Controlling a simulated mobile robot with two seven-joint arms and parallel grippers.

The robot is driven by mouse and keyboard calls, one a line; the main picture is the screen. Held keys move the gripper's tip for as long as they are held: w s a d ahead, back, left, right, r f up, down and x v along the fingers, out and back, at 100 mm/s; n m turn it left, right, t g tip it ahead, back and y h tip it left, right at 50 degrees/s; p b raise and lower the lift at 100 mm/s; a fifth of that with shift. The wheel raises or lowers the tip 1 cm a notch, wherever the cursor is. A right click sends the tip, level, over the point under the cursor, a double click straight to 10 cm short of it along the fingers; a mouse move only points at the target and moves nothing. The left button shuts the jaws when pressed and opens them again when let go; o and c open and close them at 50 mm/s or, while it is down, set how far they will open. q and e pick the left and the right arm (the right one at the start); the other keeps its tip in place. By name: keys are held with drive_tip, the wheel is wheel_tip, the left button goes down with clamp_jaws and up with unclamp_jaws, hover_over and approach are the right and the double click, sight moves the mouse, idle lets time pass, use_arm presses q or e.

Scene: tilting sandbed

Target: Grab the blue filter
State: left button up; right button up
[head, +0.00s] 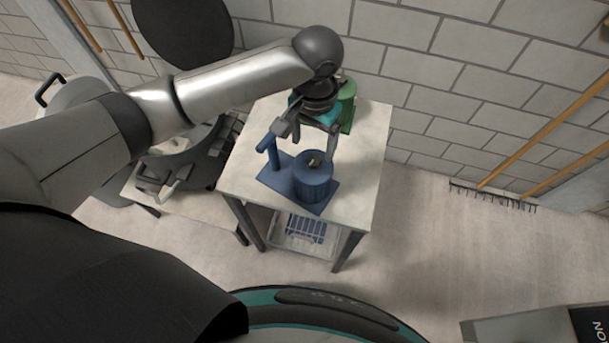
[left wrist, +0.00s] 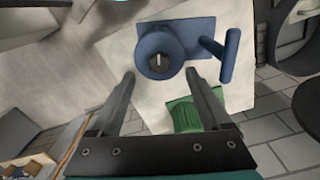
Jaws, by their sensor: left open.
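The blue filter (head: 313,185) is a blue cylinder with a dark knob on top. It stands on a blue base plate (head: 275,181) with an upright blue post beside it, on a pale table. It also shows in the left wrist view (left wrist: 152,66), just beyond my fingertips. My left gripper (head: 304,148) is open and empty above and behind the filter, apart from it. In the left wrist view the open fingers (left wrist: 160,76) point toward the filter's lower edge. My right gripper is not in view.
A green unit (head: 347,102) stands behind on the same table (head: 355,185), partly hidden by my left arm. A blue rack (head: 305,229) is on the shelf below. A grey machine (head: 185,160) stands at the left.

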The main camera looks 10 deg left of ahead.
sight(313, 159)
use_arm(q)
wheel_tip(313, 159, down, 8)
drive_tip(key=shift+w+d+r+b, duration=0.1)
drive_tip(key=shift+w+r+b, duration=0.05)
drive_tip(key=shift+b, duration=0.25)
clamp_jaws()
idle(0.7)
drive_tip(key=shift+w+r, duration=0.1)
idle(0.6)
